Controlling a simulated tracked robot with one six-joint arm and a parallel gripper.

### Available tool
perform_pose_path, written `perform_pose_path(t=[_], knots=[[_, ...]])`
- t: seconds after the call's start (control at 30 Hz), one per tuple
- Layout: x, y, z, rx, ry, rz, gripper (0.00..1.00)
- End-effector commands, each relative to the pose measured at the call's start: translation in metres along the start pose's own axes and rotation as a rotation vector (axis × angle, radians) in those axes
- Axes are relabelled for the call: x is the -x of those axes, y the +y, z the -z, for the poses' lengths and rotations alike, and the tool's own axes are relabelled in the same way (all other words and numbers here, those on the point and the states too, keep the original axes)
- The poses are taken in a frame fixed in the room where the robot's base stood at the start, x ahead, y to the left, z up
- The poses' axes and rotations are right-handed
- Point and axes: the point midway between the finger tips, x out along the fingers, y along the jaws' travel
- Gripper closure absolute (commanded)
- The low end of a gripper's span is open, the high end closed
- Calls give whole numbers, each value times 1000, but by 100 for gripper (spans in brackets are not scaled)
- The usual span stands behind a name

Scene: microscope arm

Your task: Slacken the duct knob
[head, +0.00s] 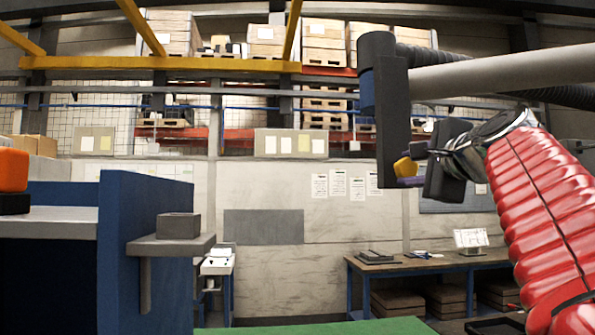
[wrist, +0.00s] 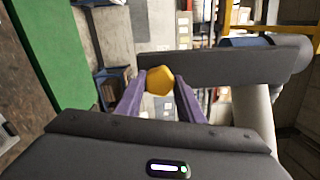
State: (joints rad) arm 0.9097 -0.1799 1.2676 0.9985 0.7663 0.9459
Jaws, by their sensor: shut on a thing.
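The duct knob is a small yellow faceted piece (wrist: 160,81) on the side of a dark grey bracket (wrist: 225,68). In the wrist view my gripper (wrist: 161,84) has its two purple fingers on either side of the knob, shut on it. In the head view the knob (head: 404,167) shows at the lower part of the upright dark bracket (head: 392,110), with my gripper (head: 408,180) at it from the right. My red-sleeved arm reaches in from the lower right. The knob's far side is hidden.
A light grey duct pipe (head: 500,75) runs right from the bracket, with a dark ribbed hose (head: 440,55) behind it. A blue panel (head: 145,250) with a grey shelf (head: 170,244) stands at left. A workbench (head: 430,264) stands behind. The space left of the bracket is clear.

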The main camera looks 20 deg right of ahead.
Motion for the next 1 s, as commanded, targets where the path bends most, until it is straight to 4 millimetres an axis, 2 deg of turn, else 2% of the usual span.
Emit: perform_pose_path(t=[0.7, 1.0], knots=[[-2, 6, 1, 671, -8, -11, 88], [-2, 7, 2, 884, -9, -12, 88]])
